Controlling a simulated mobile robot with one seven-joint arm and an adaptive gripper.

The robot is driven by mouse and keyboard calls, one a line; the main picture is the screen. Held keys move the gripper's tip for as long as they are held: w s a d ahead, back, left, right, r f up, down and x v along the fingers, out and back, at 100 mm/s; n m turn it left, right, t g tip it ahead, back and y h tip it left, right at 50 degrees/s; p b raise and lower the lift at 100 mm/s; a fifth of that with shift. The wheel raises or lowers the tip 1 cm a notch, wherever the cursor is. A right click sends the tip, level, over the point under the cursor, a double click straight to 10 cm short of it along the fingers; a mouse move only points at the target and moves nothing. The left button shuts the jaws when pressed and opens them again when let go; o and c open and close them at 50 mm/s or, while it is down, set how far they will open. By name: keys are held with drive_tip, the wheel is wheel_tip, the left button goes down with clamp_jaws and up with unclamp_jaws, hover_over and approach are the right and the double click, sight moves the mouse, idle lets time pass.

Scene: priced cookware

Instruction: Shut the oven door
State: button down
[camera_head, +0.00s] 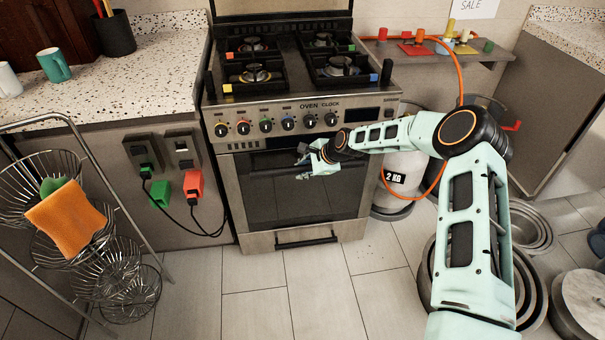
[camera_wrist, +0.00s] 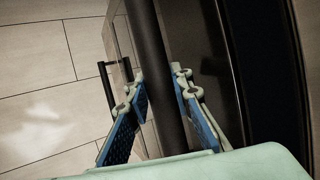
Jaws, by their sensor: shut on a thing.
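The oven (camera_head: 290,100) stands against the wall at the centre of the head view. Its door (camera_head: 265,190) has a dark glass panel and stands upright or close to it; I cannot tell whether a narrow gap is left. My gripper (camera_head: 304,166) is at the upper part of the door. In the wrist view, the dark bar of the door handle (camera_wrist: 157,50) runs between the two blue-padded fingers of my gripper (camera_wrist: 160,82), which are shut on it. The door's dark face (camera_wrist: 205,60) shows to the right of the bar.
A lower drawer handle (camera_head: 306,242) is below the door. A wire basket rack (camera_head: 90,240) with an orange cloth stands at the left. A white gas cylinder (camera_head: 398,175) and an orange hose are right of the oven. Metal pans lie at the right. The tiled floor (camera_head: 260,300) in front is clear.

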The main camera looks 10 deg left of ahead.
drive_tip(key=c, duration=1.7)
unclamp_jaws()
drive_tip(key=v, duration=1.2)
drive_tip(key=shift+s, duration=0.1)
